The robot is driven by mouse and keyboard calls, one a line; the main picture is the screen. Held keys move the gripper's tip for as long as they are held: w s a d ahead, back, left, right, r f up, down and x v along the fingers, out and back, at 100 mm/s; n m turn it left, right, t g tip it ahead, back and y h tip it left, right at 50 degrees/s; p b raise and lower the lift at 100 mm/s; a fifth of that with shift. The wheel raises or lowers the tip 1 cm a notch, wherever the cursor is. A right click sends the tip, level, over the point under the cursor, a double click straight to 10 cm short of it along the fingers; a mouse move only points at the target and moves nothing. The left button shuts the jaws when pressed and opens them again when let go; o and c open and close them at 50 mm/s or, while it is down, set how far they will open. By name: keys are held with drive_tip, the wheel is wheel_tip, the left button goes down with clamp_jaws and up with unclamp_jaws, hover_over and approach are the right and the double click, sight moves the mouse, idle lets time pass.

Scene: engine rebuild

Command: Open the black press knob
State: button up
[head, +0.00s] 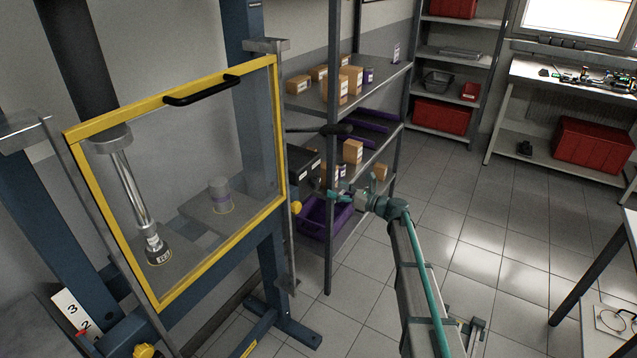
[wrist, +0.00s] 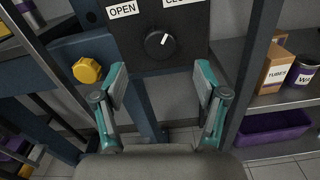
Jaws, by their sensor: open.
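The black press knob (wrist: 158,42) is on the front of a black control box (wrist: 190,60), under an OPEN label at left and a partly cut-off label starting "CLO" at right. Its white pointer mark tilts up and right, toward the right label. My gripper (wrist: 160,82) is open and empty, its two teal fingers apart below the knob in the wrist view, not touching it. In the head view the control box (head: 304,164) sits on the press's right side, with my gripper (head: 343,192) just to its right.
The press has a clear guard with a yellow frame (head: 178,85), standing closed-looking. A yellow knob (wrist: 87,70) is left of the control box. A black-ended lever (head: 335,130) sticks out above the box. Shelves with cartons (head: 353,152) and a purple bin (head: 322,220) stand close behind.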

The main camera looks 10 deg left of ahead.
sight(319, 184)
drive_tip(key=p+x, duration=0.2)
drive_tip(key=x, duration=0.6)
drive_tip(key=shift+w+a, duration=0.15)
drive_tip(key=shift+a, duration=0.1)
drive_tip(key=c, duration=1.1)
drive_tip(key=shift+c, duration=0.2)
